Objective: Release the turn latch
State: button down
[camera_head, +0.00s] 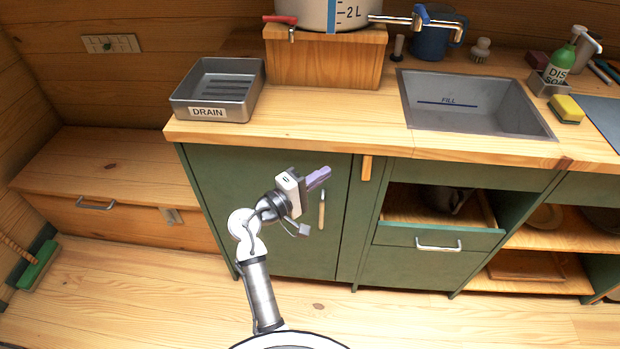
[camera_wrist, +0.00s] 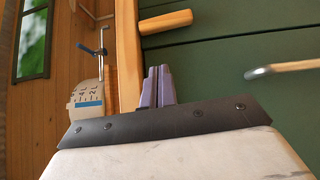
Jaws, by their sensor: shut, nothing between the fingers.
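The turn latch is a small light-wood bar (camera_head: 366,168) just under the front edge of the countertop, near the right edge of the green cabinet door (camera_head: 285,240). It hangs upright in the head view. It also shows in the turned wrist view as a wooden bar (camera_wrist: 166,21) beside the counter edge. My gripper (camera_head: 318,178) is in front of the upper door, left of the latch in the head view and apart from it. Its purple fingers (camera_wrist: 157,88) are shut and empty. The door's handle (camera_head: 322,210) is below the fingers; its bar shows in the wrist view (camera_wrist: 285,68).
The wooden countertop (camera_head: 290,135) overhangs the door. A drain tray (camera_head: 218,90) and a sink (camera_head: 475,105) are on it. Right of the latch, a drawer (camera_head: 437,240) stands partly open. A low wooden bench (camera_head: 100,170) is at left. The floor in front is clear.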

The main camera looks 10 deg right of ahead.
aim_at(363, 162)
jog(key=p+x, duration=0.1)
jog(key=x, duration=0.3)
jog(key=shift+r, duration=0.1)
jog(key=d, duration=0.1)
jog(key=d+p, duration=0.1)
jog(key=shift+s+d, duration=0.25)
jog(key=shift+s, duration=0.05)
jog(key=shift+s+d, duration=0.15)
jog(key=shift+d, duration=0.6)
jog(key=shift+s+d+r, duration=0.2)
jog(key=shift+d+r, duration=0.05)
jog(key=shift+d, duration=0.3)
